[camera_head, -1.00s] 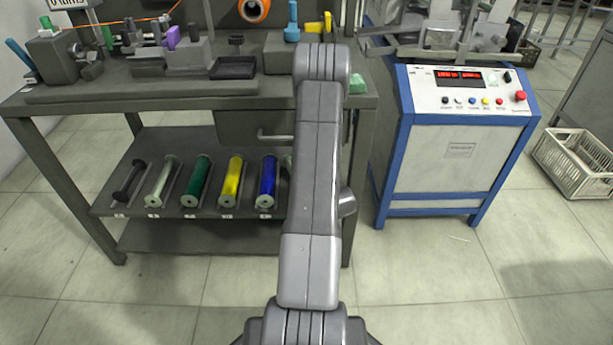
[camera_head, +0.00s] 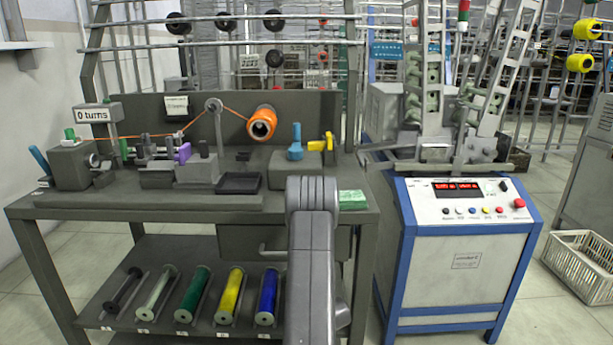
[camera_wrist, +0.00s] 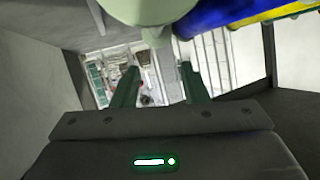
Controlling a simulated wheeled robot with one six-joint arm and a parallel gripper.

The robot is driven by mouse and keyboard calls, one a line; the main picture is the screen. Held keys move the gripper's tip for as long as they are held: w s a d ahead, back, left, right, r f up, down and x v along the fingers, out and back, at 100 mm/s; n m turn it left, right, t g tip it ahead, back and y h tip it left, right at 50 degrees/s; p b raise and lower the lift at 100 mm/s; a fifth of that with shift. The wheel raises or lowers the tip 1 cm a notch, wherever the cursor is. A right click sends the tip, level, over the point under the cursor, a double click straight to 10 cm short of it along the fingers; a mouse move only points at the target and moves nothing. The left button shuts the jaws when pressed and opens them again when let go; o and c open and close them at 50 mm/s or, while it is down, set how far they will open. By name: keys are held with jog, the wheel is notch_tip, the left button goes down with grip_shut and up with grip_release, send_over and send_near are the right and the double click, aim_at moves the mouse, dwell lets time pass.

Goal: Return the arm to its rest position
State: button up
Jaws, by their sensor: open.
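My arm (camera_head: 313,250) rises from the bottom of the head view, in front of the workbench, and folds over at its top. My gripper is hidden there. In the wrist view my gripper (camera_wrist: 158,80) is open, its two dark green fingers apart, with nothing seen held between them. A pale green rounded spool end (camera_wrist: 150,10) is close by at the top of that view; I cannot tell whether it touches a finger. A blue spool (camera_wrist: 215,14) and a yellow spool (camera_wrist: 270,12) lie to its upper right.
The workbench (camera_head: 150,205) carries a winder with an orange spool (camera_head: 262,123) and a "0 turns" sign (camera_head: 92,114). Its lower shelf holds several spools, including a green one (camera_head: 192,295). A blue-framed control cabinet (camera_head: 465,260) stands right, beside a white basket (camera_head: 582,262).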

jog(key=b+x, duration=0.1)
jog(key=x, duration=0.2)
jog(key=b+x, duration=0.1)
jog(key=x, duration=0.2)
jog(key=shift+w+a+f, duration=0.1)
jog(key=shift+w+f, duration=0.05)
jog(key=shift+f, duration=0.35)
jog(key=shift+w+f+b, duration=0.1)
jog(key=shift+f+b, duration=0.3)
jog(key=shift+b, duration=0.1)
jog(key=shift+r+p, duration=0.45)
jog(key=shift+f, duration=0.15)
